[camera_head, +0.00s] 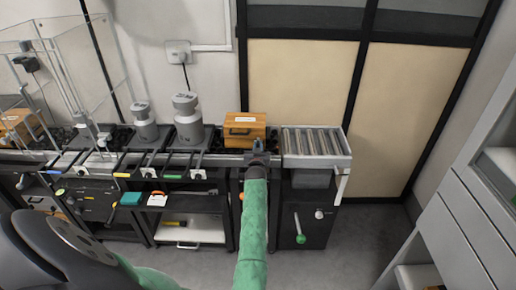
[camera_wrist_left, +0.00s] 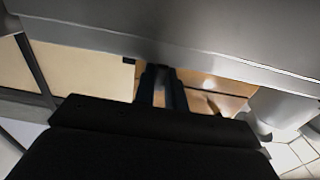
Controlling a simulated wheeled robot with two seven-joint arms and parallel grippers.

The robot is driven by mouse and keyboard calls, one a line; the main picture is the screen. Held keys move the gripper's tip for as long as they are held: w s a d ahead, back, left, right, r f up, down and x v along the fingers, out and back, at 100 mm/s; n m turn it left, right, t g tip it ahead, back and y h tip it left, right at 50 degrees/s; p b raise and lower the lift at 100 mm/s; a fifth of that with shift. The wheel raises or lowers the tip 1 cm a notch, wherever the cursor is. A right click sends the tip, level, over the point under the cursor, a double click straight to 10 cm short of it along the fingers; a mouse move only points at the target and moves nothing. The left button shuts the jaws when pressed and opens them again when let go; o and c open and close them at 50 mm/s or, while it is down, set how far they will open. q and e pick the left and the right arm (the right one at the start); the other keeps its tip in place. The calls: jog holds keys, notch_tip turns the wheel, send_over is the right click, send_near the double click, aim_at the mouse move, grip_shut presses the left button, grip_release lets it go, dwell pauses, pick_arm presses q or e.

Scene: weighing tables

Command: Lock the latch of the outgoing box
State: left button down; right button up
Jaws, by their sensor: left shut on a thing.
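The outgoing box (camera_head: 245,130) is an orange-brown wooden box with a white label on top and a dark fitting on its front. It stands at the right end of the line of conveyors, left of a roller section. My left gripper (camera_head: 258,148) is at the lower right of the box's front, its green-sleeved arm reaching up from below. In the left wrist view the fingers (camera_wrist_left: 162,88) are close together, with wood-coloured surface beside them. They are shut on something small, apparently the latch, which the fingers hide. My right gripper is not in view.
The roller section (camera_head: 313,142) lies right of the box. Two grey weights, a larger one (camera_head: 187,118) and a smaller one (camera_head: 144,121), stand to its left. A dark cabinet with a green-handled lever (camera_head: 299,229) is below the rollers. Open floor lies at the right.

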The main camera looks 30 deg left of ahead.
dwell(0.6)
pick_arm(q)
jog(key=c, duration=1.7)
grip_release()
